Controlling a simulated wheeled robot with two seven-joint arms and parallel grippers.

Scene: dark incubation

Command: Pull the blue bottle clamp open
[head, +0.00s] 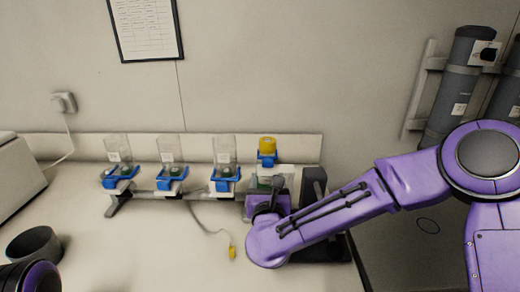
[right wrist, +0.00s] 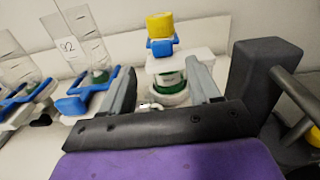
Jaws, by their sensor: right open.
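My left gripper is not in view.
Several clear bottles (head: 170,149) stand in other blue clamps (head: 171,175) to the left along the rack. A dark upright block (head: 313,185) stands close on the right. A cable with a yellow end (head: 232,253) lies on the bench. A dark cup (head: 35,243) is at left.

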